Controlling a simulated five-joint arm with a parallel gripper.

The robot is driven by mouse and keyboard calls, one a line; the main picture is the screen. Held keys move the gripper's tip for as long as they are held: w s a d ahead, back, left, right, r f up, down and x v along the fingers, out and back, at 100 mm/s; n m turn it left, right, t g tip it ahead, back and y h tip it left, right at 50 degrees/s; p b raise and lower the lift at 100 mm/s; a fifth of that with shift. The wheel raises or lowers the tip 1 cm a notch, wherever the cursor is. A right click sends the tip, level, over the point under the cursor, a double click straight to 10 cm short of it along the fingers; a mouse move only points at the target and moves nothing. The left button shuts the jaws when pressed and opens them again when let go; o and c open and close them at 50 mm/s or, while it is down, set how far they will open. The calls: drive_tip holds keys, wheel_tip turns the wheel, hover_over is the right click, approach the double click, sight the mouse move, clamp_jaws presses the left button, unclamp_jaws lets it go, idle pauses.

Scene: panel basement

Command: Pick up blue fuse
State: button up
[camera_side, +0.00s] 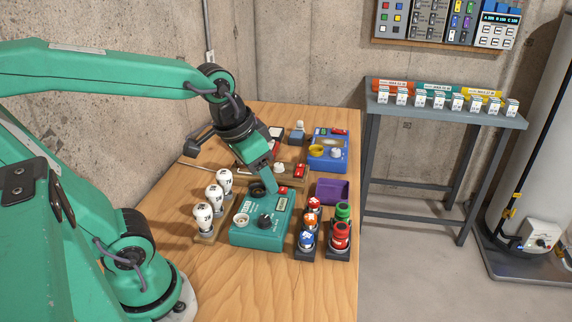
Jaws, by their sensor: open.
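The blue fuse (307,240) with a white marking stands at the near end of a dark holder, in front of an orange fuse (309,223) and a red fuse (314,204). My gripper (268,187) points down above the back of the teal device, to the left of and behind the blue fuse and apart from it. It is open, with nothing visibly held. The gap between its fingers is hard to make out from this side.
The teal device (262,232) has a dial. White bulbs (204,218) stand on its left. Green (343,210) and red (340,235) pieces stand right of the fuses. A purple tray (332,190) and blue device (328,150) are behind. The front wooden table (260,290) is clear.

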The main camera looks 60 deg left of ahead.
drive_tip(key=w+d+f+g, duration=0.1)
drive_tip(key=w+f+g, duration=0.1)
drive_tip(key=w+f, duration=0.25)
drive_tip(key=m+g, duration=0.1)
drive_tip(key=g, duration=0.1)
hover_over(307, 235)
drive_tip(key=f, duration=0.7)
drive_tip(key=shift+a, duration=0.25)
drive_tip(key=shift+d+f, duration=0.15)
drive_tip(key=shift+f, duration=1.8)
drive_tip(key=shift+d+f, duration=0.15)
drive_tip(key=shift+f, duration=1.75)
drive_tip(key=shift+c, duration=0.4)
drive_tip(key=c, duration=1)
